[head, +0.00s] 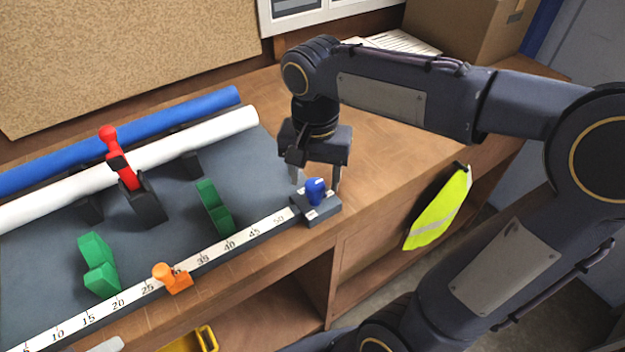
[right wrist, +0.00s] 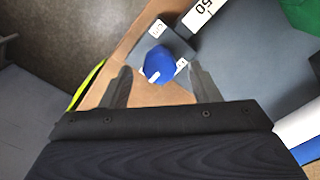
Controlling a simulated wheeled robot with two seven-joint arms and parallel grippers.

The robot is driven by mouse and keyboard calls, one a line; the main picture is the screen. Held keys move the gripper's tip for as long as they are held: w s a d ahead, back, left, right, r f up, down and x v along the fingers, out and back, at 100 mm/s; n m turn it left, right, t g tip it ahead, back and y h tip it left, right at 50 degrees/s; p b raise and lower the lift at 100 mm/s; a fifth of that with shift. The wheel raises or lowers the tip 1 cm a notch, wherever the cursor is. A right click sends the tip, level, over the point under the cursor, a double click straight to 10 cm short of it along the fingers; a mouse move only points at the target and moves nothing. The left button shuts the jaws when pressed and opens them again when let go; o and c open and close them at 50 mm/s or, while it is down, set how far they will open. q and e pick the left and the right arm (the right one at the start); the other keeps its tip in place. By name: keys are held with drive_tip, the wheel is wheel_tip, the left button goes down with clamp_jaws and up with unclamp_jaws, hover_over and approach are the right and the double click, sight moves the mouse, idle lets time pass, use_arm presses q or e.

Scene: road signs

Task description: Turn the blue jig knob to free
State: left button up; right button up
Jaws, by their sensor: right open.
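The blue jig knob (head: 315,190) sits on a dark square base (head: 318,208) at the right end of the ruler. In the right wrist view the knob (right wrist: 159,65) has a white pointer mark toward its lower left. White labels lie on the base beside it, too small to read surely. My right gripper (head: 317,180) points down over the knob with its jaws open. In the right wrist view its fingertips (right wrist: 158,75) stand on either side of the knob, apart from it. My left gripper is not in view.
A white ruler (head: 190,268) runs along the mat's front edge with an orange stop (head: 172,278). Green blocks (head: 98,265), a red-handled clamp (head: 125,170) and blue and white tubes (head: 140,128) lie to the left. A yellow vest (head: 438,210) hangs at the bench front.

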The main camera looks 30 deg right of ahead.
drive_tip(key=shift+f, duration=1)
drive_tip(key=shift+c, duration=0.5)
drive_tip(key=c, duration=0.9)
